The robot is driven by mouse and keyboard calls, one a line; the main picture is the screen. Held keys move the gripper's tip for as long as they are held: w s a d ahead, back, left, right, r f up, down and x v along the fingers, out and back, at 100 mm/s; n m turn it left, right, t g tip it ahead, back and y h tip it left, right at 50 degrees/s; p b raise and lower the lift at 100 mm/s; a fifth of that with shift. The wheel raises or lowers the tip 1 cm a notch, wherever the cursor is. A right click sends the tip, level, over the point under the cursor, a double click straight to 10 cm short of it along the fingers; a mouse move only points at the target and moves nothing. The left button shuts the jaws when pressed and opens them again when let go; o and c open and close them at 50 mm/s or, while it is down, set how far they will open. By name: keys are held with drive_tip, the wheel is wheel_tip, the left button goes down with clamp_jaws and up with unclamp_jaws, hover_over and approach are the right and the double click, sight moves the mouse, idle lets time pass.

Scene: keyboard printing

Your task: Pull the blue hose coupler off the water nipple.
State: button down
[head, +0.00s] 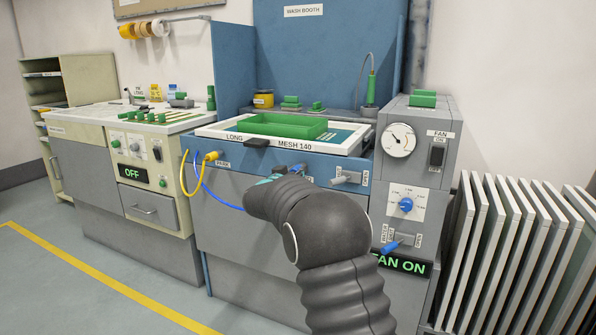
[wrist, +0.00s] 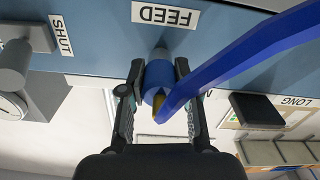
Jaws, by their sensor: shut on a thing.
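The blue hose coupler (wrist: 157,78) sits between the two fingers of my gripper (wrist: 159,72) in the wrist view, and the fingers are shut on it. Its far end meets the grey water nipple (wrist: 160,53) beside the FEED label; I see no clear gap between them. The blue hose (wrist: 222,65) runs from the coupler across the right finger to the upper right. In the head view my gripper (head: 292,171) is at the wash booth front, and my arm hides most of the coupler. The hose (head: 222,204) hangs in a loop there.
A grey lever (head: 346,178) sticks out right of my gripper. A yellow hose with a brass-coloured fitting (head: 212,156) is at the PARK label on the left. A black screen handle (head: 256,143) juts out above. The fan box (head: 417,140) stands at the right.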

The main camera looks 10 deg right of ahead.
drive_tip(key=shift+s+a, duration=0.1)
drive_tip(key=shift+v, duration=1.7)
drive_tip(key=s+a+r, duration=0.2)
drive_tip(key=s+r, duration=0.1)
drive_tip(key=shift+s+a, duration=0.1)
drive_tip(key=shift+a, duration=0.1)
idle(0.4)
